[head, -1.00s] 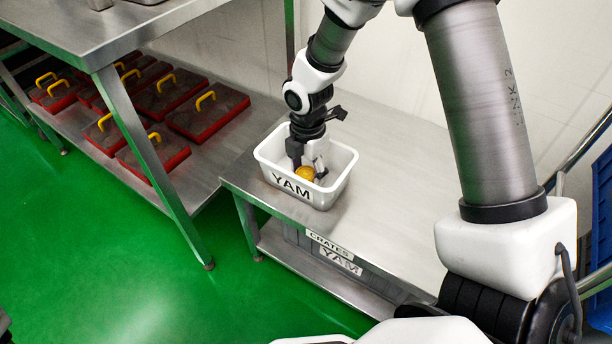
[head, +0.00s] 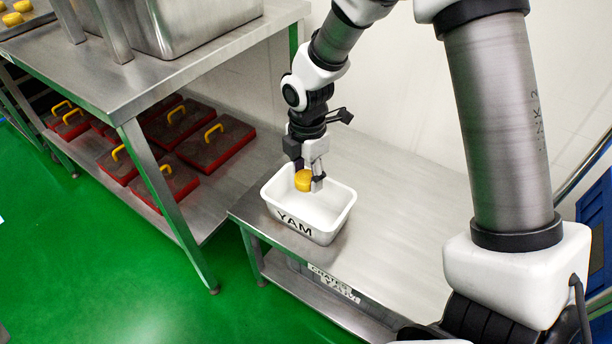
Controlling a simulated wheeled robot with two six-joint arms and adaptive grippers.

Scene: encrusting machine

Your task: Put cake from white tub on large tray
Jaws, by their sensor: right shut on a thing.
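My right gripper (head: 308,183) is shut on a round yellow cake (head: 303,181). It holds the cake over the back left part of the white tub (head: 325,233), which is marked YAM. The inside of the tub that shows is bare. The large tray (head: 38,22) is partly in view at the top left edge, on the upper metal table, with several yellow cakes on it. My left gripper is not in view.
A deep steel container (head: 205,22) stands on the upper metal table (head: 150,80). Red boxes with yellow handles (head: 215,146) lie on its lower shelf. The lower table (head: 400,215) right of the tub is clear. A blue crate (head: 598,215) is at the right edge.

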